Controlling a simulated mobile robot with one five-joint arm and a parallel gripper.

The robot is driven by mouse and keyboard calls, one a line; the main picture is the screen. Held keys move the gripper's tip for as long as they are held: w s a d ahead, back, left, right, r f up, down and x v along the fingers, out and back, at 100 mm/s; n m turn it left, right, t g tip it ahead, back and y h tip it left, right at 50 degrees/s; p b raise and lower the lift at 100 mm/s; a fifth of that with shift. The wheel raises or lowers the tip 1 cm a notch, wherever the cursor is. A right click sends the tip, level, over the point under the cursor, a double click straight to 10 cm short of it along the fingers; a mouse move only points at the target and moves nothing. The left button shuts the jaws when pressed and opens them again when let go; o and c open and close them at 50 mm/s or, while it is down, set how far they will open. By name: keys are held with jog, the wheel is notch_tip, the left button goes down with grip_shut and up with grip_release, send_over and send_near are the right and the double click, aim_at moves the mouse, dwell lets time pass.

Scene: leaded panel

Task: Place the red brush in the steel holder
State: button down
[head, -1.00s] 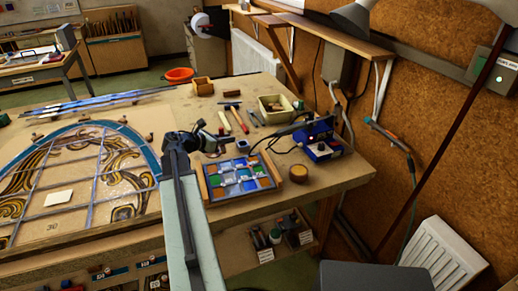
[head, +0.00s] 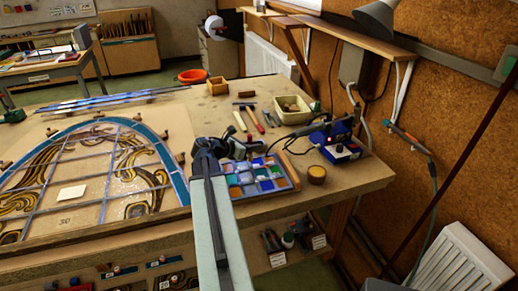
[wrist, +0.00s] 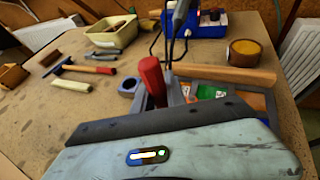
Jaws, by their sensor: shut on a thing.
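A red handle (wrist: 152,76), which looks like the red brush, stands roughly upright at my gripper (wrist: 155,98) in the wrist view. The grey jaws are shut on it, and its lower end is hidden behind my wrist. I cannot identify the steel holder for certain in either view.
A blue soldering station (head: 340,145) and a round brown tin (head: 316,174) stand right of the tray. A hammer with a red handle (wrist: 92,69), a cream bar (wrist: 70,85) and a pale box (wrist: 110,33) lie beyond. The leaded panel (head: 110,165) covers the table's left.

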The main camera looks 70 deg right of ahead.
jog(key=b, duration=0.1)
send_over(262, 141)
jog(key=shift+s+a+f, duration=0.15)
jog(key=shift+a+f, duration=0.05)
jog(key=shift+f, duration=0.5)
notch_tip(262, 141, down, 4)
jog(key=b, duration=0.4)
jog(key=shift+d, duration=0.1)
jog(key=shift+r, duration=0.25)
jog(key=shift+f, duration=0.2)
jog(key=c, duration=1.4)
grip_release()
jog(key=shift+o, duration=0.2)
jog(key=shift+r, duration=0.1)
